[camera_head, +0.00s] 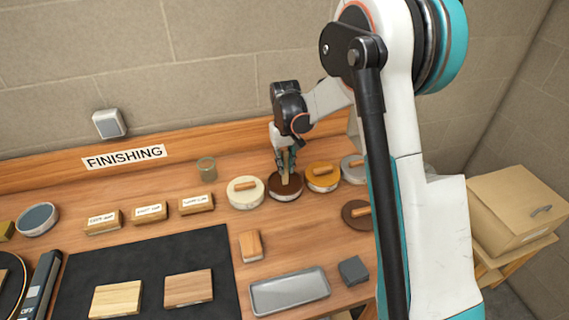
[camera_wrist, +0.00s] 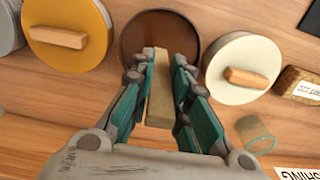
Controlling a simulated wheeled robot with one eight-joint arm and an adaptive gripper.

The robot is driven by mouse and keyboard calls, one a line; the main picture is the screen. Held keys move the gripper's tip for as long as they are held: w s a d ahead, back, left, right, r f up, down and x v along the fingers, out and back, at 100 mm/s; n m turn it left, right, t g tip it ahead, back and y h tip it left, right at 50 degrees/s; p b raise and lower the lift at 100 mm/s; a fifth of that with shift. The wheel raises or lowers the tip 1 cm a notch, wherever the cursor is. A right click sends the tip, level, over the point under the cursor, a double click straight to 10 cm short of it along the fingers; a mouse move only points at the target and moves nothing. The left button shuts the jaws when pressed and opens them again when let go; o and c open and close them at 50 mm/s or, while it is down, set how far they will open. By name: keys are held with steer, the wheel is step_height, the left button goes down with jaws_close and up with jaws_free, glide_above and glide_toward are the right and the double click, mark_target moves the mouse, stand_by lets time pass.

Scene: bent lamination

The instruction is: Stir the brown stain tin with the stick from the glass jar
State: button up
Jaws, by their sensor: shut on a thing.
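The open brown stain tin (camera_head: 286,194) stands in the row of tins at the back of the bench, and shows brown at the top of the wrist view (camera_wrist: 134,36). My gripper (camera_head: 286,160) is above it, shut on a flat wooden stick (camera_wrist: 159,100). In the head view the stick's lower end reaches down over the brown stain; whether it touches the bottom cannot be told. The glass jar (camera_head: 206,169) stands left of the tins, upright, with no stick visible in it. It also shows in the wrist view (camera_wrist: 256,134).
A lidded cream tin (camera_head: 246,197) and a lidded orange tin (camera_head: 322,183) flank the brown tin closely. A grey tin (camera_head: 353,171) is further right. A brown lid (camera_head: 352,214) lies in front, partly behind my arm. Labelled wood blocks (camera_head: 150,213) stand left.

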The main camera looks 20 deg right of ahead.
mark_target(285, 151)
steer(key=shift+r, duration=0.15)
steer(key=shift+r+p, duration=1)
steer(key=shift+r, duration=0.9)
steer(key=shift+r+p, duration=1.35)
steer(key=shift+r, duration=1.2)
steer(key=shift+s, duration=0.1)
